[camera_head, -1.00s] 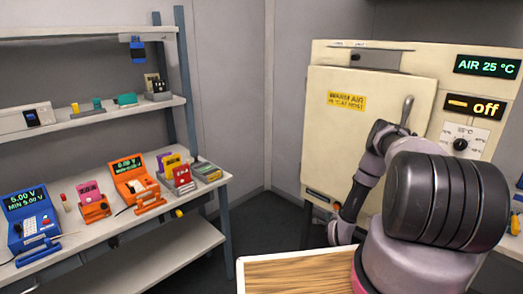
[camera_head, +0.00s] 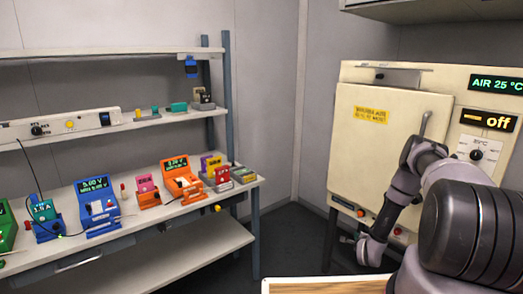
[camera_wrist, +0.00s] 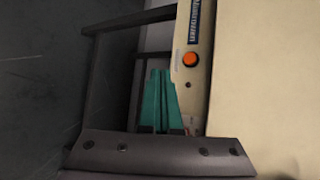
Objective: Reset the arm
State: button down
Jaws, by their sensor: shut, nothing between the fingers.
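My gripper shows in the wrist view as two teal fingers (camera_wrist: 160,76) pressed together, with nothing between them. In the head view my arm is folded at the right, in front of the cream cabinet, and its wrist end hangs low near the cabinet's lower edge. The fingers are too small to make out clearly there. In the wrist view the fingers point toward the dark stand beneath the cabinet, beside an orange round button (camera_wrist: 190,59). I cannot tell whether they touch anything.
The cream cabinet (camera_head: 390,155) has its door closed and a display reading "off" (camera_head: 488,120). A bench (camera_head: 170,218) at left holds colored meters, including a blue one (camera_head: 97,208) and an orange one (camera_head: 181,180). A shelf (camera_head: 160,118) runs above. Dark floor lies between bench and cabinet.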

jog(key=w+a+r+n+g, duration=0.1)
jog(key=w+r+n, duration=0.2)
jog(key=r, duration=0.9)
jog(key=w+a+r+n+y, duration=0.1)
jog(key=w+r+n, duration=0.1)
jog(key=r, duration=1)
jog(key=w+a+r+n+g, duration=0.1)
jog(key=w+r+n, duration=0.2)
jog(key=r, duration=0.9)
jog(key=s+a+r+n+g+y, duration=0.1)
jog(key=s+a+r+n, duration=0.25)
jog(key=s+r, duration=0.8)
jog(key=s+a+r+n+g, duration=0.1)
jog(key=s+a+r+n, duration=0.3)
jog(key=s+r, duration=0.75)
jog(key=s+a+r+n+y, duration=0.1)
jog(key=s+a+r+n, duration=0.1)
jog(key=s, duration=0.8)
jog(key=s+a+r+n+g+y, duration=0.1)
jog(key=s+a+r, duration=0.4)
jog(key=s, duration=0.6)
jog(key=shift+a+r+n+g+y, duration=0.15)
jog(key=shift+n+g+y, duration=0.2)
jog(key=shift+n, duration=0.2)
